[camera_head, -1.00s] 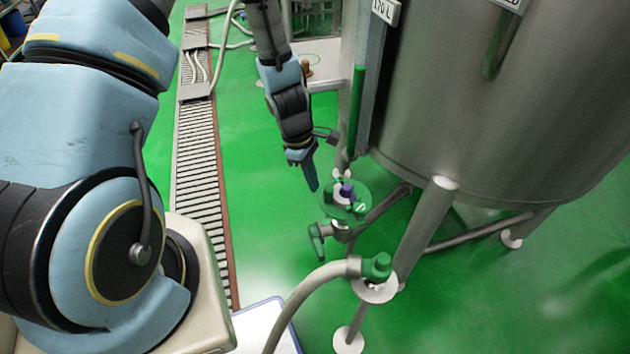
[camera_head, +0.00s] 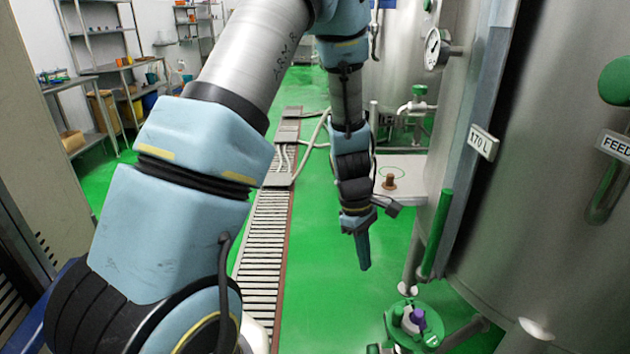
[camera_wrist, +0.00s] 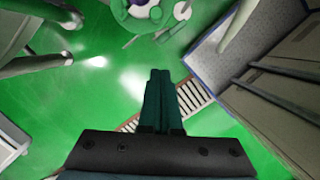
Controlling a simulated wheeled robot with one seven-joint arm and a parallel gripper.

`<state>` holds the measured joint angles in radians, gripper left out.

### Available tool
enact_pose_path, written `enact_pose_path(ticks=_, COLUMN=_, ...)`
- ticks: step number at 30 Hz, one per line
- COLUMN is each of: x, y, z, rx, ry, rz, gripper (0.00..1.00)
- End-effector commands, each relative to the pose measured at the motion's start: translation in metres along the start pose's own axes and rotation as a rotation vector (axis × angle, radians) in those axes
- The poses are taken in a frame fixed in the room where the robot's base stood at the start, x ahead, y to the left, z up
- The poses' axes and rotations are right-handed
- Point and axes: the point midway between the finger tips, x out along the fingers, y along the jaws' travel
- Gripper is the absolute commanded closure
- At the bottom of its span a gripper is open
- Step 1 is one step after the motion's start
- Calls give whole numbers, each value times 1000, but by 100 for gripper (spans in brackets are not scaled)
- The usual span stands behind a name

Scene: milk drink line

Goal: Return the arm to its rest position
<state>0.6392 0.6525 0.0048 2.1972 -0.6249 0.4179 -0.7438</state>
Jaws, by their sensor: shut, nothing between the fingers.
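My gripper (camera_head: 364,266) hangs from my blue and grey arm near the middle of the head view, fingers pointing down. Its fingers are together with nothing between them. It is in the air above the green floor, to the left of the large steel tank (camera_head: 560,150) and apart from it. In the wrist view my gripper (camera_wrist: 160,72) shows as two dark green fingers side by side, with green floor beyond them.
A green round valve fitting (camera_head: 418,325) with a purple part stands low at the tank's foot; it also shows in the wrist view (camera_wrist: 130,22). A floor drain grating (camera_head: 262,250) runs behind my arm. Metal shelves (camera_head: 92,80) stand at the back left.

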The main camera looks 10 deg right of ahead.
Motion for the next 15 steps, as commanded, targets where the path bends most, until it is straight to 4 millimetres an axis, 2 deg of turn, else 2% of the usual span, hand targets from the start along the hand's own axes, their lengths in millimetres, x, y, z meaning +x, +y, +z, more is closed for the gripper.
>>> enact_pose_path(ticks=5, x=-49, y=-23, z=-35, rx=141, ry=51, rz=39, gripper=100)
enact_pose_path(ticks=9, x=-105, y=-67, z=-74, rx=354, ry=142, rz=58, gripper=100)
enact_pose_path(ticks=12, x=-138, y=-105, z=-96, rx=505, ry=214, rz=47, gripper=100)
enact_pose_path(ticks=15, x=-162, y=-139, z=-110, rx=630, ry=278, rz=21, gripper=100)
